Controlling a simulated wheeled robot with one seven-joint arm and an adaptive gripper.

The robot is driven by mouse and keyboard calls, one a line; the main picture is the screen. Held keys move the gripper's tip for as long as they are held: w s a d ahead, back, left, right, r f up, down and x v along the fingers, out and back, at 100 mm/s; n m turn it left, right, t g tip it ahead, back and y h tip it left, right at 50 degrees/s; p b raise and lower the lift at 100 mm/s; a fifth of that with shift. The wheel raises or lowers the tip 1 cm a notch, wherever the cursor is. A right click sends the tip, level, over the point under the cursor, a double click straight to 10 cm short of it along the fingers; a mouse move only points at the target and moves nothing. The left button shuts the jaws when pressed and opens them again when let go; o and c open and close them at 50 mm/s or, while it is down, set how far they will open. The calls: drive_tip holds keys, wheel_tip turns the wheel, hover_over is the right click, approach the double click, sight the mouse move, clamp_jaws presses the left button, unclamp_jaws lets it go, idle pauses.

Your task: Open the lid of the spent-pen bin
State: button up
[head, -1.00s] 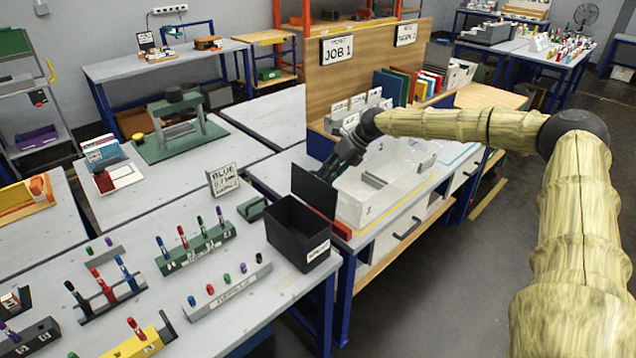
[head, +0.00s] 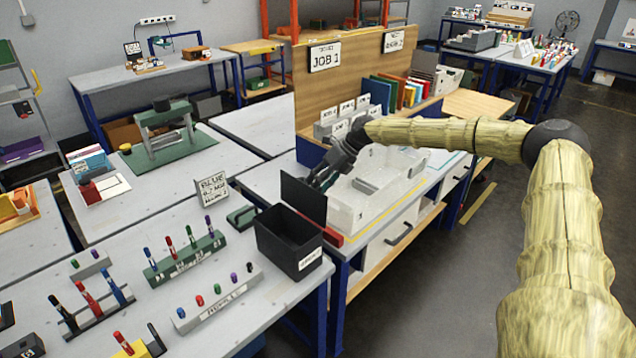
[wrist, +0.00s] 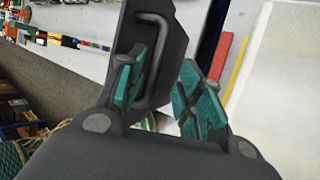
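The spent-pen bin (head: 290,252) is an open-topped black box with a white label, near the right end of the front bench. Its black lid (head: 303,200) stands upright along the bin's rear-right edge. My gripper (head: 320,182) is just behind the lid, on the side away from the bin's opening. In the wrist view the lid (wrist: 178,35) shows its dark loop handle (wrist: 158,60). My gripper's green-padded fingers (wrist: 162,95) are spread apart, with the handle close to the left finger. I cannot tell whether they touch it.
Pen racks (head: 185,258) and a BLUE sign (head: 212,188) stand left of the bin. A JOB 1 board (head: 325,58) rises behind the arm.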

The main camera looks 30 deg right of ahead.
drive_tip(key=shift+s+d+f, duration=0.15)
drive_tip(key=shift+d, duration=0.1)
drive_tip(key=v, duration=1.2)
drive_tip(key=shift+w+a, duration=0.1)
drive_tip(key=shift+w, duration=0.1)
